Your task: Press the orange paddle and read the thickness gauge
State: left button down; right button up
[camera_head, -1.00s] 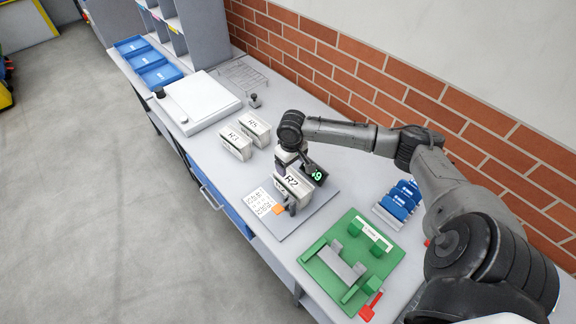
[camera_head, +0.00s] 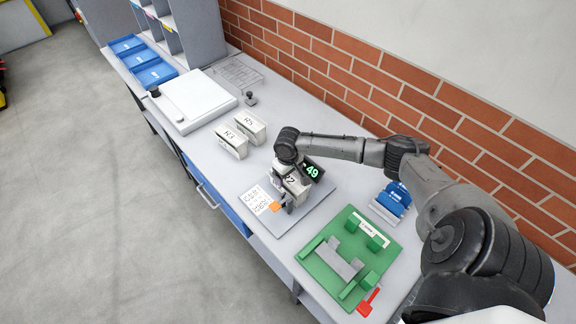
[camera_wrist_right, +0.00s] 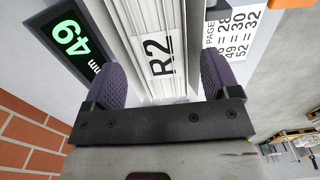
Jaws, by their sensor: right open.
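The thickness gauge's grey plate (camera_head: 273,229) lies on the bench. The orange paddle (camera_head: 275,206) is at the plate's front edge; an orange patch shows at the top right corner of the wrist view. The R2 newspaper stack (camera_head: 298,187) stands on the gauge. My right gripper (camera_wrist_right: 160,75) is open, with its fingers on either side of the R2 stack (camera_wrist_right: 158,50). Contact with the stack cannot be told. My left gripper is out of view.
A page chart (camera_head: 255,200) lies on the plate. Stacks R3 (camera_head: 232,142) and R5 (camera_head: 252,126) stand behind on the bench. A green fixture (camera_head: 345,262) with a red tab (camera_head: 368,302) and a blue-filled rack (camera_head: 392,203) are to the right. A brick wall borders the bench.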

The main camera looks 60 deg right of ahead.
aim_at(288, 179)
notch_tip(288, 179, down, 5)
jog(key=shift+r, duration=0.1)
jog(key=shift+f, duration=0.85)
jog(key=shift+c, duration=0.4)
jog(key=c, duration=1.2)
jog(key=o, duration=1.3)
notch_tip(288, 179, up, 13)
jog(key=shift+f, duration=0.2)
jog(key=shift+r, duration=0.6)
